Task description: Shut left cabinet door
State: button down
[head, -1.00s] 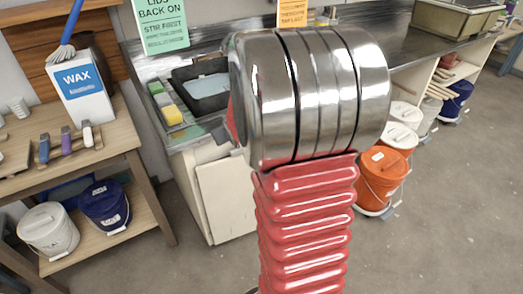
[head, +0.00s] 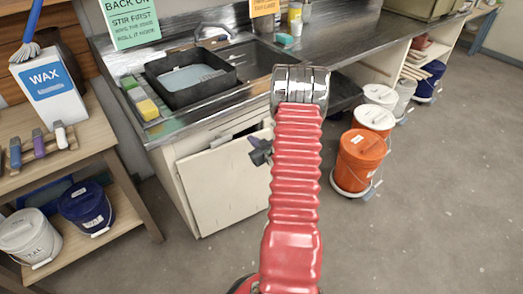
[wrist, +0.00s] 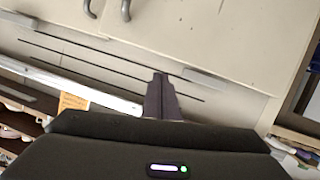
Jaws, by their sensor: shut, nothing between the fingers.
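The left cabinet door (head: 225,190) is a cream panel under the sink counter in the head view. It stands ajar, with a gap between its top edge and the cabinet. My gripper (head: 260,153) is dark and close to the door's upper right edge, partly hidden by my red arm. In the wrist view my gripper (wrist: 160,82) is shut and empty, its fingers in front of cream cabinet surfaces. Two grey handles (wrist: 125,10) show at the top there. I cannot tell whether the fingers touch the door.
The counter holds a black basin (head: 190,78) and sponges. A wooden table (head: 95,150) with a wax box (head: 48,92) stands left. The grey floor (head: 430,210) is clear at lower right.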

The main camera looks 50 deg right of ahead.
jog(key=s+d+f+m+t+h, duration=0.1)
jog(key=s+f+m+t, duration=0.1)
jog(key=s+f, duration=0.9)
jog(key=shift+s+d+f+t, duration=0.15)
jog(key=shift+s+d+t, duration=0.1)
jog(key=shift+s+t, duration=0.15)
jog(key=shift+w, duration=0.15)
jog(key=x, duration=1.3)
jog(key=shift+w+d, duration=0.25)
jog(key=shift+w, duration=0.1)
